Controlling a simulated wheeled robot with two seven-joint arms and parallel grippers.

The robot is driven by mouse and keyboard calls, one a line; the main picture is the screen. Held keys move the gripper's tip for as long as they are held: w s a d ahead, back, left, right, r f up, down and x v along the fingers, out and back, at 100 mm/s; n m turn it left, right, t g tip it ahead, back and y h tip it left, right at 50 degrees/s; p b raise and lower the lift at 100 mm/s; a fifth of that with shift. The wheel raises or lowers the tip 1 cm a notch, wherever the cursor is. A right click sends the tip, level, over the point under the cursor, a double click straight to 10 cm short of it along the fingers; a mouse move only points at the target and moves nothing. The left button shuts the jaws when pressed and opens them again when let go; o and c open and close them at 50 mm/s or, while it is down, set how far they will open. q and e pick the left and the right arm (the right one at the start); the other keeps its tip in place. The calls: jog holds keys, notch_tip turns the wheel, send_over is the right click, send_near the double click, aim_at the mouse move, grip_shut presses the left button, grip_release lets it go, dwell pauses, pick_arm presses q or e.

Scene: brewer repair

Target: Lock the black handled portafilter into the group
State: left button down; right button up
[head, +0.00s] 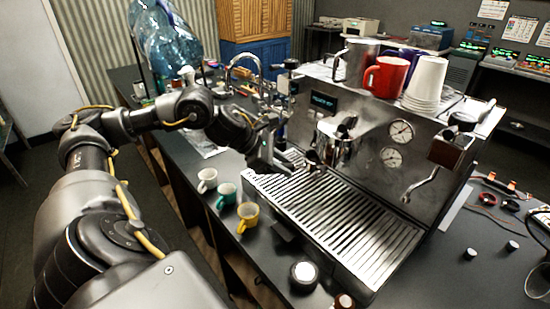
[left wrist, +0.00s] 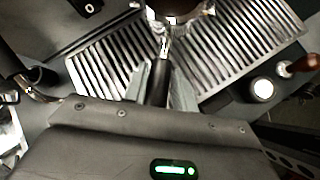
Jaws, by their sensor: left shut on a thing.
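The espresso machine (head: 385,155) stands on the dark counter, with its chrome group (head: 338,143) on the front panel. My left gripper (head: 275,160) is in front of the machine, left of the group and above the drip tray (head: 345,225). In the left wrist view its fingers (left wrist: 160,88) are shut on the black handle (left wrist: 160,75) of the portafilter. The metal neck (left wrist: 165,42) points away from the gripper toward a round metal part at the top edge, which is cut off. I cannot tell whether the portafilter's head touches the group. My right gripper is not in view.
White (head: 207,180), green (head: 226,195) and yellow (head: 247,216) cups stand along the counter's front edge. A round white-topped item (head: 303,274) is near the tray. A red mug (head: 386,76) and stacked white cups (head: 426,84) stand on the machine. A steam wand (head: 420,184) hangs at right.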

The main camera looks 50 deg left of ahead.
aim_at(302, 166)
pick_arm(q)
jog(key=shift+w+d+r+p, duration=0.25)
jog(key=shift+w+d+p, duration=0.3)
jog(key=shift+d+p, duration=0.1)
jog(key=shift+w+d+f+p, duration=0.2)
jog(key=shift+w+d+p, duration=0.75)
jog(key=shift+w+d, duration=0.2)
jog(key=shift+s+r, duration=0.1)
jog(key=shift+r, duration=0.1)
dwell(0.6)
jog(key=shift+b, duration=0.65)
dwell(0.6)
jog(key=shift+r, duration=0.4)
dwell(0.7)
dwell(0.5)
jog(key=shift+r, duration=0.4)
dwell(0.4)
